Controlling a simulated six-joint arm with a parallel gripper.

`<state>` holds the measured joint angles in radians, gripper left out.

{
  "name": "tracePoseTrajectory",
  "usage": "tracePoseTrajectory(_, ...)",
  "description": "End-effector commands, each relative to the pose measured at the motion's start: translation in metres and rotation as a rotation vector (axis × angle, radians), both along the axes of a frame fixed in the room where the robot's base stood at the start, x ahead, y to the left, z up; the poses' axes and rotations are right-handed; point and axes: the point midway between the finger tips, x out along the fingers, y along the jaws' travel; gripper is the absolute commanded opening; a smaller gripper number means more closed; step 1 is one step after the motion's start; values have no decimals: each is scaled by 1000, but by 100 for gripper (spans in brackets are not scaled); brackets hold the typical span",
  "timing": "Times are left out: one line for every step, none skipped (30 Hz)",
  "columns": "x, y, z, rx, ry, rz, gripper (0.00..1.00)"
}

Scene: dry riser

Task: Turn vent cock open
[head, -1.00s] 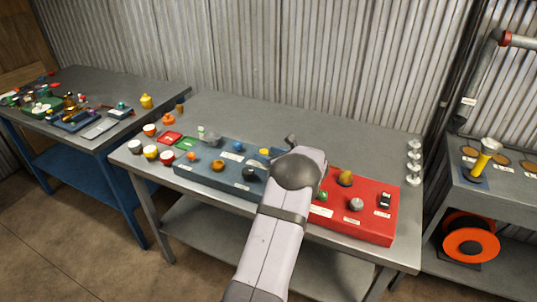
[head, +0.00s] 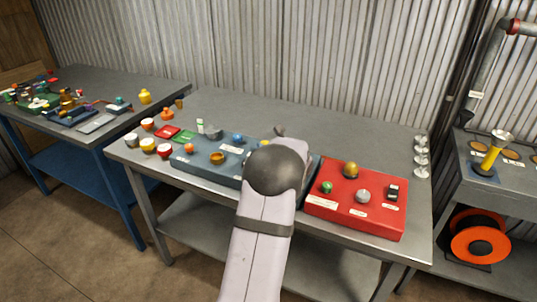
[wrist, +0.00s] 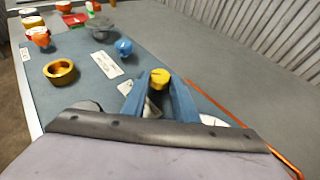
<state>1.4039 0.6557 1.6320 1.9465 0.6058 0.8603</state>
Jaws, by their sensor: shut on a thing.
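A small yellow knob (wrist: 160,77) stands between the two blue fingers of my gripper (wrist: 158,88) in the wrist view. The gripper is shut on it. The labels are too small to read, so I cannot confirm that this knob is the vent cock. The knob belongs to the blue panel (head: 200,178) on the middle table. In the head view only a bit of yellow (head: 264,142) shows beside my arm's wrist joint, which hides the fingers and the panel's right part.
On the blue panel stand a brass ring (wrist: 60,72), a blue knob (wrist: 123,47) and a grey knob (wrist: 100,26), close to the left of my gripper. A red panel (head: 345,219) with several knobs lies to the right. The table's back strip (head: 330,122) is clear.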

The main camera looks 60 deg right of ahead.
Motion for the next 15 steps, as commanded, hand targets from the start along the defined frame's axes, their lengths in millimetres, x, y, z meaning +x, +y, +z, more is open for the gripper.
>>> tracePoseTrajectory(1,0,2,-5,-4,-5,4)
tracePoseTrajectory(1,0,3,-4,-4,-8,4)
tracePoseTrajectory(1,0,3,-4,-4,-10,4)
tracePoseTrajectory(1,0,4,-4,-4,-10,4)
tracePoseTrajectory(1,0,4,-3,-5,-10,4)
tracePoseTrajectory(1,0,4,-3,-5,-10,4)
tracePoseTrajectory(1,0,4,-3,-5,-10,4)
tracePoseTrajectory(1,0,4,-3,-5,-9,4)
tracePoseTrajectory(1,0,4,-3,-5,-9,4)
tracePoseTrajectory(1,0,4,-3,-5,-9,4)
tracePoseTrajectory(1,0,4,-3,-5,-9,29)
tracePoseTrajectory(1,0,4,-3,-5,-9,38)
tracePoseTrajectory(0,0,4,-2,-5,-9,45)
tracePoseTrajectory(0,0,3,-2,-5,-9,45)
tracePoseTrajectory(0,0,3,-2,-4,-8,45)
